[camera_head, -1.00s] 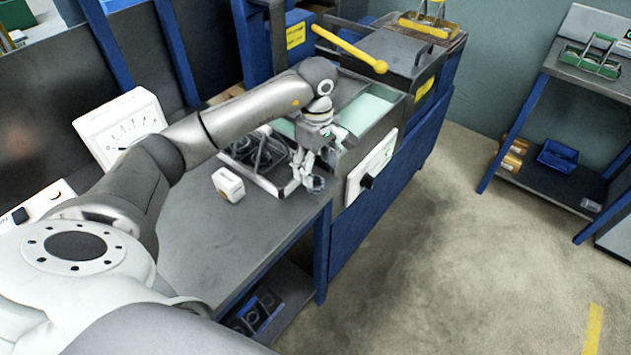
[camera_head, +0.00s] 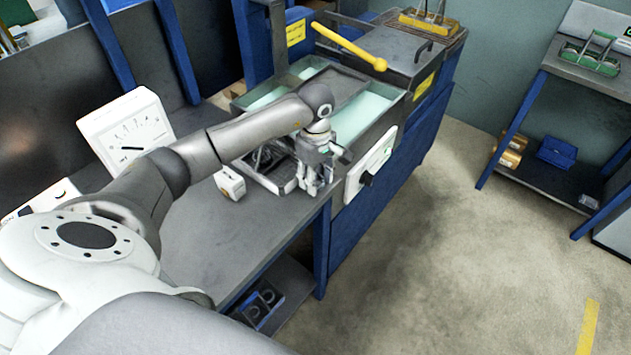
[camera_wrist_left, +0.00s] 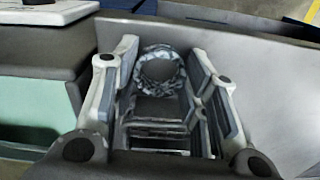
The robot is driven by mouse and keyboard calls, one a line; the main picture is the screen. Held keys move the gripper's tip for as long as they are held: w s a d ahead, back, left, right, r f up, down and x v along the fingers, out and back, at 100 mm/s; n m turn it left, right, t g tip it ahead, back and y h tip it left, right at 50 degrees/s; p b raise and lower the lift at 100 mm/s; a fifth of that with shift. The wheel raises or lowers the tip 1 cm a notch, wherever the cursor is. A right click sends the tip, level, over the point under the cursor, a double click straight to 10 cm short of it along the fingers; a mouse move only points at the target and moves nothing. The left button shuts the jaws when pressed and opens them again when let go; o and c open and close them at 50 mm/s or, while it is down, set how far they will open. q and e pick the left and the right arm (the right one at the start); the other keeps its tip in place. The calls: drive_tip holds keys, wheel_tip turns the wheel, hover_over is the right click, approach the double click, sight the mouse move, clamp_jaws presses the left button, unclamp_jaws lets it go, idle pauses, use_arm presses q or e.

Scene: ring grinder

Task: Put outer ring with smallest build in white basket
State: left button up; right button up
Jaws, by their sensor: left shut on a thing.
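My left gripper (camera_head: 313,188) is at the front right corner of the light-rimmed basket (camera_head: 281,186), close to the table's front edge. In the left wrist view, a grey metal ring (camera_wrist_left: 160,70) shows between the two fingers of the left gripper (camera_wrist_left: 161,68), which is shut on it. The ring is not clear in the head view, where the gripper covers it. The basket holds dark parts that I cannot make out singly, and the arm partly hides it. My right gripper is not in view.
A small white box (camera_head: 230,183) stands on the grey table (camera_head: 215,240), left of the basket. A white dial gauge (camera_head: 128,135) is at the left. The machine with its pale green tray (camera_head: 362,115) and yellow lever (camera_head: 348,46) rises behind. A green carrier (camera_head: 590,55) stands on the right shelf.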

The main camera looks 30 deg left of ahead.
use_arm(q)
drive_tip(key=shift+c, duration=1.3)
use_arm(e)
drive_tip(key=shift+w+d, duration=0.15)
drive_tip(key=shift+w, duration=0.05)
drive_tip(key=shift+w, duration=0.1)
